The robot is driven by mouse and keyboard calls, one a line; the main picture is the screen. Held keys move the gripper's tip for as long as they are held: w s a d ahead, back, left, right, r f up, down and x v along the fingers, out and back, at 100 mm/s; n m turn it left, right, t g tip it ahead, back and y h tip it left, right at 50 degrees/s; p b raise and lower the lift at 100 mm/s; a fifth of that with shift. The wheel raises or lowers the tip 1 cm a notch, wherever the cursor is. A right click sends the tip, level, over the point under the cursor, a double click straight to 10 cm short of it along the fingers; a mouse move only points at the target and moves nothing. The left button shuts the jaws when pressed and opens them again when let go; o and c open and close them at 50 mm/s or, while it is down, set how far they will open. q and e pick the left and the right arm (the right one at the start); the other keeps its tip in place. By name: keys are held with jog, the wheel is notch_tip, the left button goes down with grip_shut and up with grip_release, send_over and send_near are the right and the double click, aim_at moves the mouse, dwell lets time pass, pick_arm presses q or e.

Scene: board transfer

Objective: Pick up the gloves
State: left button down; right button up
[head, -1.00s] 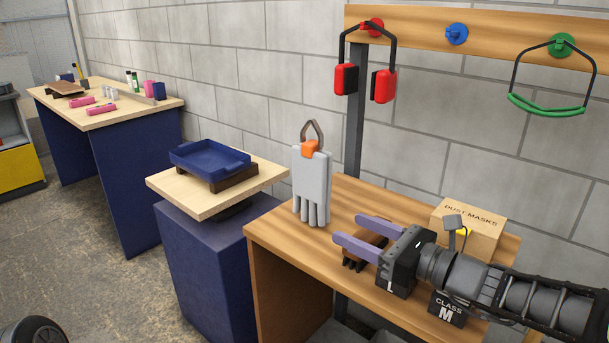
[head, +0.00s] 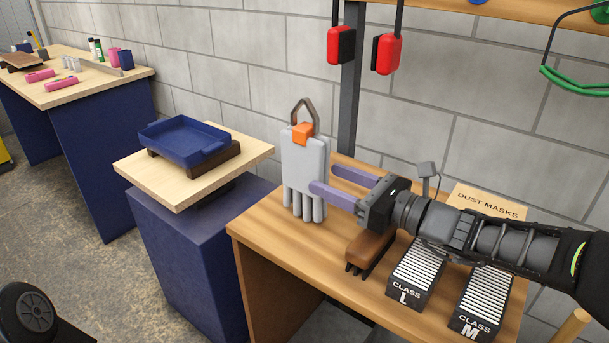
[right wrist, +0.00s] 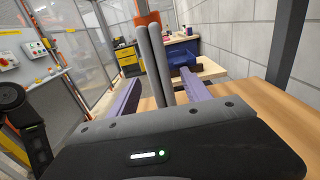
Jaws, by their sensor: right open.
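The grey gloves (head: 304,163) are upright, fingers down, at the back left of the wooden table in the head view. An orange clip (head: 302,133) and a dark loop are at their top. My right gripper (head: 325,180) is open at their right edge, its near finger in front of them. In the right wrist view the gloves (right wrist: 155,62) show edge-on as two thin grey layers between the open fingers (right wrist: 156,90), with a gap on both sides. What holds the gloves up cannot be told. My left gripper is not in view.
The wooden table (head: 285,232) also bears a brown brush-like block (head: 370,250), black class L (head: 416,275) and class M (head: 482,302) boxes and a dust masks box (head: 490,203). A blue tray (head: 183,143) sits on a stand to the left. Red ear muffs (head: 388,54) hang above.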

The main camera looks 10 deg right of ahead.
aim_at(305, 169)
jog(key=shift+x, duration=0.85)
jog(key=shift+x, duration=2.65)
jog(key=shift+c, duration=0.6)
grip_shut()
